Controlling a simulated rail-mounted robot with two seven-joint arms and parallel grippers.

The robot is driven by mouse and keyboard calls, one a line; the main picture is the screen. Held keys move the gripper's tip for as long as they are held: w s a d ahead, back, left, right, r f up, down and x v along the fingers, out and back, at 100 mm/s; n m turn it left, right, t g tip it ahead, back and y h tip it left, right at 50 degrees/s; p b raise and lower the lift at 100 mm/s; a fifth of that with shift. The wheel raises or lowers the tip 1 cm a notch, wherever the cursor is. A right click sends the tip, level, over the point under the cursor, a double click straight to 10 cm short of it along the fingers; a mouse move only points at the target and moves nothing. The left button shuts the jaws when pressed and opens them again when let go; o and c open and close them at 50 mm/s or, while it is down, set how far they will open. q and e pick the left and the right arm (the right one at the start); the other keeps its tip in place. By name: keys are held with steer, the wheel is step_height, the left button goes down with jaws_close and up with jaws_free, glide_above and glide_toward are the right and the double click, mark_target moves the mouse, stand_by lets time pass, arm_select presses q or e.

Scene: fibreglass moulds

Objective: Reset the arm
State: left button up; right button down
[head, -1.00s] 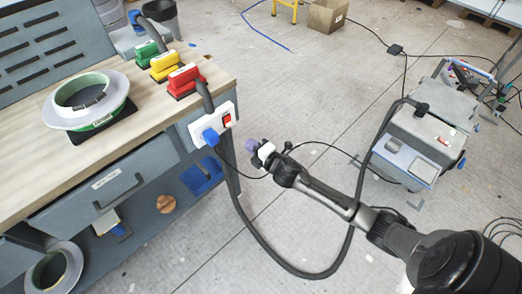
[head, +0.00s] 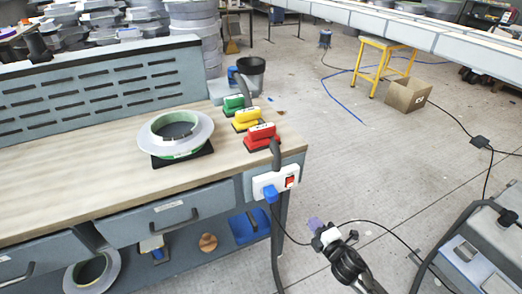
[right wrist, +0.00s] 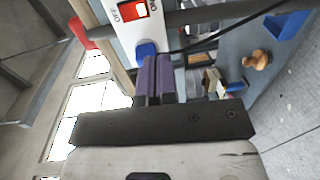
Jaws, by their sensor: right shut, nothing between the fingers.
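My right gripper (head: 316,224) is in the lower middle of the head view, with its arm coming in from the bottom edge. Its purple fingers (right wrist: 158,78) are shut together and hold nothing. It is in the air to the right of the workbench corner, just right of and below the white socket box (head: 275,183) with its red switch. In the right wrist view, the blue plug (right wrist: 146,50) in the socket box shows just beyond the fingertips. I cannot tell from the picture whether they touch. My left gripper is not in view.
The workbench (head: 90,178) carries a ring-shaped mould (head: 200,128) and red (head: 262,143), yellow (head: 247,122) and green (head: 234,105) handled blocks. A dark cable hangs near the bench corner. A grey cart (head: 480,250) stands at right. A yellow stool (head: 384,65) and cardboard box (head: 408,96) stand farther back.

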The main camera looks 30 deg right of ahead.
steer(key=s+d+f+m+g+h, duration=0.25)
steer(key=d+m+g+h, duration=0.2)
steer(key=m, duration=0.35)
steer(key=s+a+r+m+g+y+p, duration=0.25)
steer(key=s+a+r+p, duration=0.2)
steer(key=s+a, duration=0.35)
steer(key=s+a+r+m+g+y+p, duration=0.1)
steer(key=s+a+r+m+g+p, duration=0.4)
steer(key=s, duration=0.6)
steer(key=s+a+r+g+y+p, duration=0.2)
steer(key=s+a+r+p, duration=0.1)
steer(key=s+a+p, duration=0.5)
step_height(320, 180, up, 36)
steer(key=p, duration=3.3)
steer(key=shift+s+d+t+p, duration=0.15)
steer(key=shift+d+t+p, duration=0.15)
steer(key=shift+d+p, duration=0.1)
